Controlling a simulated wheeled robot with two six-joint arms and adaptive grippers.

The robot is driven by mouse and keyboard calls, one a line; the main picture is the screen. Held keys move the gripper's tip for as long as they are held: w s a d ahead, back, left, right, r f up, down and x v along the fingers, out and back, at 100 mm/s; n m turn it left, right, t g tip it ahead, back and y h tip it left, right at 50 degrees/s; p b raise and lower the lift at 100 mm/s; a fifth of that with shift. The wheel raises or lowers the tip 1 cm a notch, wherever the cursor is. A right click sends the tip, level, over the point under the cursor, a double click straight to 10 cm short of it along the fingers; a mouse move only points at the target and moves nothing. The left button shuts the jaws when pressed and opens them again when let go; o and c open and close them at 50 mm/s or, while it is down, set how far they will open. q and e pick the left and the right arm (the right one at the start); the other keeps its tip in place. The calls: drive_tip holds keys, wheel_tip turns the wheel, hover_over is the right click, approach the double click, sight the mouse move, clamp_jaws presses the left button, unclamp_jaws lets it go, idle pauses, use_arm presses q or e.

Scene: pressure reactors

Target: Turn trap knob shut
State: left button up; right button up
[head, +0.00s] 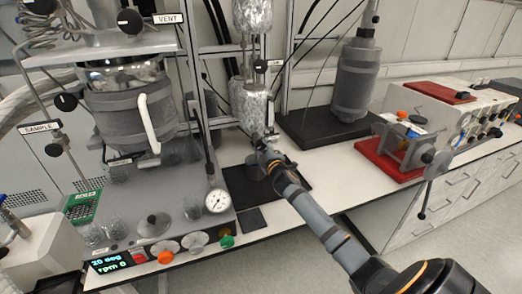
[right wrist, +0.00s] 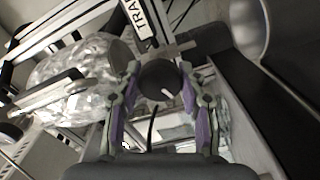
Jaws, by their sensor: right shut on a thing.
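The trap knob (right wrist: 158,82) is a dark round knob with a small white mark, seen in the right wrist view beside a partly cut-off label reading "TRA" (right wrist: 136,14). My right gripper (right wrist: 160,70) is shut on it, one purple-padded finger on each side. In the head view my right gripper (head: 260,141) is at the lower end of the foil-wrapped trap (head: 250,104); I cannot make out the held knob there. The foil-wrapped body also shows in the right wrist view (right wrist: 78,75). My left gripper is not in view.
The grey reactor (head: 130,108) and its base with a dial gauge (head: 217,201) stand to the left. A red tray (head: 382,160) with a clamp-like fixture sits to the right. Metal frame posts surround the trap.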

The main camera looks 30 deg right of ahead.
drive_tip(key=shift+f+m+b, duration=0.1)
drive_tip(key=shift+m+b, duration=1)
drive_tip(key=shift+m, duration=1)
drive_tip(key=o, duration=1.2)
drive_tip(key=shift+c, duration=0.2)
drive_tip(key=v, duration=1.2)
